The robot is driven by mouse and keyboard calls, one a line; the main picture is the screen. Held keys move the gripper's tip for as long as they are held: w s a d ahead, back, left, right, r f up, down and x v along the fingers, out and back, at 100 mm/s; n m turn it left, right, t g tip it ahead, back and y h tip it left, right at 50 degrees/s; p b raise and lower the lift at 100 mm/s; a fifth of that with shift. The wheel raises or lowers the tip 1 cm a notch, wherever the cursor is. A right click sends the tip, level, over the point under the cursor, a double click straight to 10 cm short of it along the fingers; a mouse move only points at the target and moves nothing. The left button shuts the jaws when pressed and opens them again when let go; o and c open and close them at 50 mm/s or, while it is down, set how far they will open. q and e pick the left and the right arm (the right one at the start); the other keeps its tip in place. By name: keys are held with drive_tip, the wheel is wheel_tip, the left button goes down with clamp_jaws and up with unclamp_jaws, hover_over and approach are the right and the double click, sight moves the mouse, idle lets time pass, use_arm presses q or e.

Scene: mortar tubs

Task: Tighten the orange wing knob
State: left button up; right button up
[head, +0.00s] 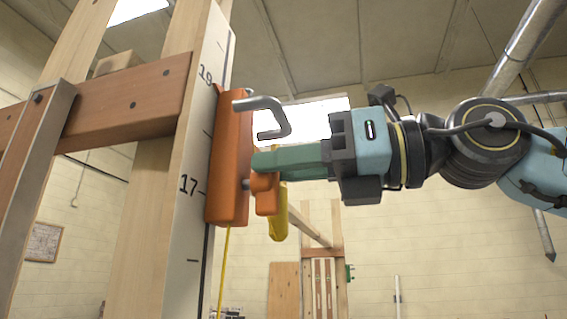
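The orange wing knob (265,200) sits at the right side of an orange block (230,170), joined to it by a short grey shaft. The block is on a white scale board (194,190) marked 19 and 17. My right gripper (262,163) reaches in from the right, its green fingers level and pointing left. Their tips overlap the upper part of the knob, which is partly hidden there. The fingers line up in this side view, so I cannot tell whether they are closed on the knob. My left gripper is not in view.
A grey metal hook (264,109) sticks out from the block just above my fingers. A yellow piece (278,218) hangs just right of the knob. A yellow line (225,270) runs down below the block. Wooden posts and a brown crossbeam (130,104) fill the left.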

clamp_jaws()
drive_tip(key=shift+f, duration=0.1)
